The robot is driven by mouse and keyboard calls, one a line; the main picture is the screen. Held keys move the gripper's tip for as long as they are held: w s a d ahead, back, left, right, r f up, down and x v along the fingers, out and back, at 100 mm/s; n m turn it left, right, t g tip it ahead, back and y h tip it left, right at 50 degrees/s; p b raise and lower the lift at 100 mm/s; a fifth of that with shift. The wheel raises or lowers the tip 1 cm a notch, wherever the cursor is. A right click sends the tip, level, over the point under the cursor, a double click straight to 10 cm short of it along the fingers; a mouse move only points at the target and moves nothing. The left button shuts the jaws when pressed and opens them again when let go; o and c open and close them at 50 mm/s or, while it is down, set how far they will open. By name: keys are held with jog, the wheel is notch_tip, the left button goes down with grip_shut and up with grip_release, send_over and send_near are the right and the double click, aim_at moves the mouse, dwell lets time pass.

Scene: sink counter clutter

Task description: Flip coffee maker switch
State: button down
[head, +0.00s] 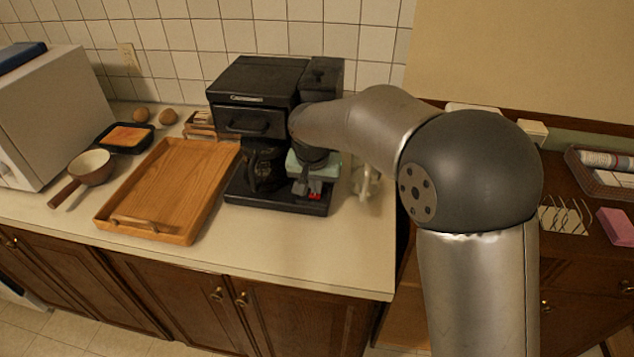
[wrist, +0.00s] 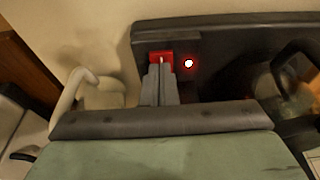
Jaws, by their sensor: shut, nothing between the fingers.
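The black coffee maker (head: 258,78) stands against the tiled wall in the head view. Its base (wrist: 228,38) fills the upper right of the wrist view. The red switch (wrist: 161,57) is at the base's front right corner, with a glowing red-white light (wrist: 188,63) beside it. The switch also shows as red in the head view (head: 316,187). My gripper (wrist: 160,76) is shut and empty, its fingertips at the switch and overlapping its lower edge. I cannot tell if they touch it. In the head view my gripper (head: 300,187) is low before the machine.
A glass carafe (wrist: 292,90) sits in the coffee maker, left of my gripper in the head view. A wooden tray (head: 165,185) lies to its left. A pale mug (wrist: 90,88) stands close beside the switch side. The counter front is clear.

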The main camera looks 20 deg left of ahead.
aim_at(316, 196)
jog(key=shift+s+f, duration=0.15)
jog(key=shift+f, duration=0.1)
jog(key=p+v, duration=0.1)
jog(key=v, duration=0.1)
jog(key=w+p+v, duration=0.1)
jog(key=v, duration=0.2)
jog(key=shift+a+r, duration=0.1)
jog(key=b+v, duration=0.1)
jog(key=v, duration=0.8)
jog(key=shift+s+b, duration=0.3)
jog(key=shift+b, duration=0.1)
jog(key=shift+r, duration=0.15)
jog(key=shift+w+r+t+b, duration=0.15)
jog(key=shift+w+b, duration=0.2)
jog(key=shift+b, duration=0.2)
jog(key=shift+w+r+t+b, duration=0.1)
jog(key=shift+w+t+b, duration=0.05)
jog(key=shift+w+b, duration=0.3)
